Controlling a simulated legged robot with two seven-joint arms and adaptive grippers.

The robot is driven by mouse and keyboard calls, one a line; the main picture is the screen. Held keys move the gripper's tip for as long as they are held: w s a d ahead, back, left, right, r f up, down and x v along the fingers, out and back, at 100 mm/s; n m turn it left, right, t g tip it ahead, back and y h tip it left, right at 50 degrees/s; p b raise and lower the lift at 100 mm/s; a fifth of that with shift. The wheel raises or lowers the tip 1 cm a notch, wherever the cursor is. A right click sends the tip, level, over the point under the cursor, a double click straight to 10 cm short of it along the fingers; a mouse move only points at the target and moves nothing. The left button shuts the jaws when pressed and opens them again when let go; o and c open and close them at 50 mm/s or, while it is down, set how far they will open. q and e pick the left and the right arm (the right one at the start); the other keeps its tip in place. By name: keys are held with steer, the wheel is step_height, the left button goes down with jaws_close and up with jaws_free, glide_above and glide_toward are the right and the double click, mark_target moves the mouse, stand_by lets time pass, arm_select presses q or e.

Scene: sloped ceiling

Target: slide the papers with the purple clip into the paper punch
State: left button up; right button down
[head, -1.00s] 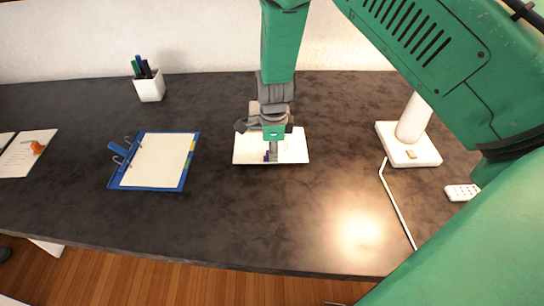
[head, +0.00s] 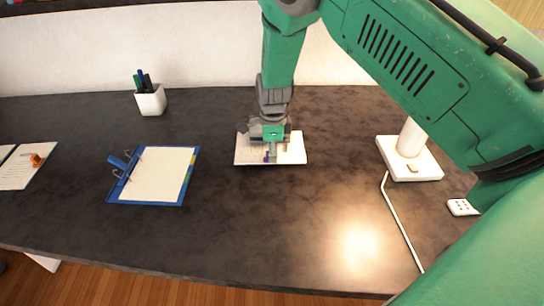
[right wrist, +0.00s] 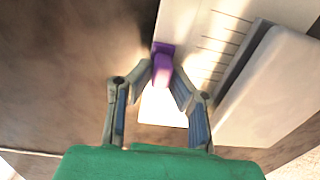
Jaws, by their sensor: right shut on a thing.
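White papers (head: 296,149) lie on the dark desk, under and around my right gripper (head: 270,152) in the head view. They also show in the right wrist view (right wrist: 198,30). The purple clip (right wrist: 162,65) is on the papers, between the fingertips of my right gripper (right wrist: 163,82), which is shut on it. My left gripper is not in view.
A blue ring binder (head: 155,174) lies left of the papers. A pen cup (head: 151,101) stands behind it. Papers with an orange clip (head: 36,160) lie far left. A white lamp base (head: 409,159) with its cord (head: 400,225) is at right. The desk front is clear.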

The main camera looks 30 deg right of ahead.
steer(key=shift+w+d, duration=0.1)
steer(key=shift+w, duration=0.05)
steer(key=c, duration=1.4)
jaws_free()
steer(key=shift+r, duration=0.45)
step_height(320, 180, up, 11)
steer(key=shift+r, duration=0.1)
